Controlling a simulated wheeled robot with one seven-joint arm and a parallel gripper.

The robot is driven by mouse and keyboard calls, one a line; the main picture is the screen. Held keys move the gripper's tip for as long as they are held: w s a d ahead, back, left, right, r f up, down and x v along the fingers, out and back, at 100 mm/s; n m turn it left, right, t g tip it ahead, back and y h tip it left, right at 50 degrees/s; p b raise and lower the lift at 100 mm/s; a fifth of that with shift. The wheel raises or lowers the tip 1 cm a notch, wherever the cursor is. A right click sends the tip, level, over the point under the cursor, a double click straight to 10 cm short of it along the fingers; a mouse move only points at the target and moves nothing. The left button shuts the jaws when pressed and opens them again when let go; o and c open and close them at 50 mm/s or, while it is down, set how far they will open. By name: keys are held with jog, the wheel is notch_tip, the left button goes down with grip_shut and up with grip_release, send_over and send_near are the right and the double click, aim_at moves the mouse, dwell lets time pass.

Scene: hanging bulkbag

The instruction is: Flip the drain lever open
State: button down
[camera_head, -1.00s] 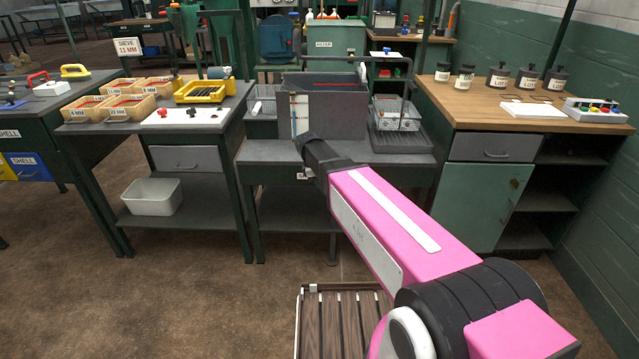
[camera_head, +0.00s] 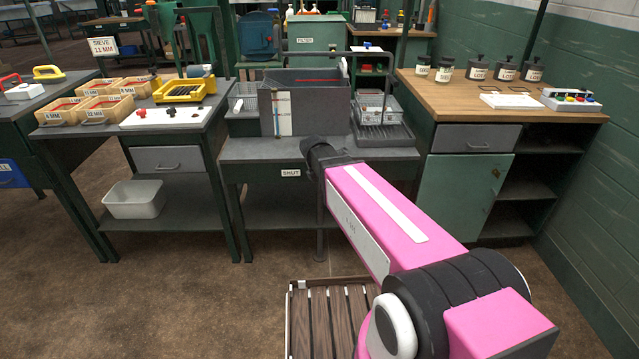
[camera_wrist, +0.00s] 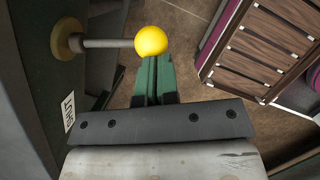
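The drain lever (camera_wrist: 108,43) shows in the wrist view as a grey rod with a yellow ball knob (camera_wrist: 151,41) on its right end. Its left end meets a brass-coloured round hub (camera_wrist: 67,42) on a dark panel. My gripper (camera_wrist: 153,62) points up the wrist picture, its two green fingers close together and seemingly empty. The fingertips are just below the knob in the picture; I cannot tell if they touch it. A SHUT label (camera_wrist: 69,116) is on the panel, and also shows on the bench front in the head view (camera_head: 290,173). There, my arm hides the lever and gripper.
A grey tank (camera_head: 305,105) stands on the middle bench (camera_head: 240,151). A slatted wooden platform (camera_head: 325,315) lies on the floor below my arm.

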jog(key=shift+d, duration=0.55)
dwell(0.4)
jog(key=v, duration=1)
jog(key=shift+s+d, duration=0.15)
jog(key=shift+d, duration=0.05)
jog(key=s+d+f+m+g+y, duration=0.1)
jog(key=s+d+f+m, duration=0.4)
jog(key=m, duration=0.7)
jog(key=s+d+f+m+y, duration=0.2)
jog(key=s+d+f+m, duration=0.4)
jog(key=f+m, duration=0.3)
jog(key=d+m, duration=0.1)
jog(key=m, duration=0.2)
jog(key=shift+d+g, duration=0.4)
